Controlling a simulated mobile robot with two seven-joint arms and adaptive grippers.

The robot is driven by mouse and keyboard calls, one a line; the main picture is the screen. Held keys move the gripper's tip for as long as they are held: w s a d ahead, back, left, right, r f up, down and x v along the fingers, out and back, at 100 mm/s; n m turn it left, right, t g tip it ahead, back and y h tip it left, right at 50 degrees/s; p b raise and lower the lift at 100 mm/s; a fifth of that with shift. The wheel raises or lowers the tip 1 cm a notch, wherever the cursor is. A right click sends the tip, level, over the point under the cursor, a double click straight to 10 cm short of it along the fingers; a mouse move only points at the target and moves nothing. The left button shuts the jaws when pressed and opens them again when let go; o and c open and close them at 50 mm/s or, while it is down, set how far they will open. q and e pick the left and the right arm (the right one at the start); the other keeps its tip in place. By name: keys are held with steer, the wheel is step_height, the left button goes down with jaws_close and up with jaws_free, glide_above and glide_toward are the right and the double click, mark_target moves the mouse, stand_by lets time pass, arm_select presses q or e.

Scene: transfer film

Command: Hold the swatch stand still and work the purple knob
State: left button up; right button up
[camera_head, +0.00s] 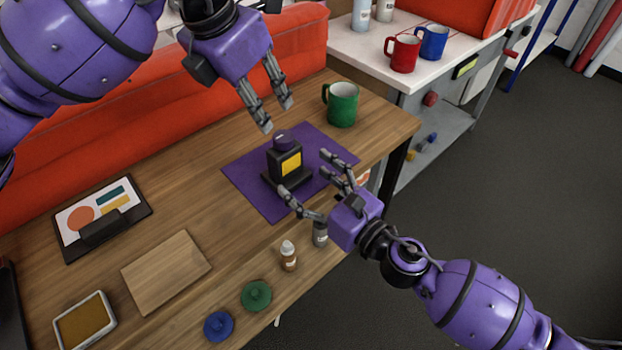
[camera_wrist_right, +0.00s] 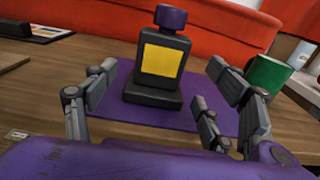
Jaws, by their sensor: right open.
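The swatch stand (camera_head: 272,165) is a dark block with a yellow panel on a wider base, upright on a purple mat (camera_head: 248,189). The purple knob (camera_head: 284,142) sits on its top. In the right wrist view the stand (camera_wrist_right: 152,94) and knob (camera_wrist_right: 170,18) are between and beyond my open fingers. My right gripper (camera_head: 304,173) is open at the stand's near right side, fingers spread toward its base; contact cannot be told. My left gripper (camera_head: 277,118) is open and empty, pointing down just above and behind the knob, apart from it.
A green mug (camera_head: 342,104) stands behind the mat to the right. Small bottles (camera_head: 288,256) stand at the table's near edge. A wooden board (camera_head: 166,272) and green (camera_head: 256,296) and blue (camera_head: 218,326) knobbed discs lie to the left. A red sofa back (camera_head: 130,120) runs behind.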

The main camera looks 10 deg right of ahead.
mark_target(291, 166)
steer(key=x, duration=0.7)
steer(key=shift+w+a, duration=0.1)
steer(key=shift+w, duration=0.05)
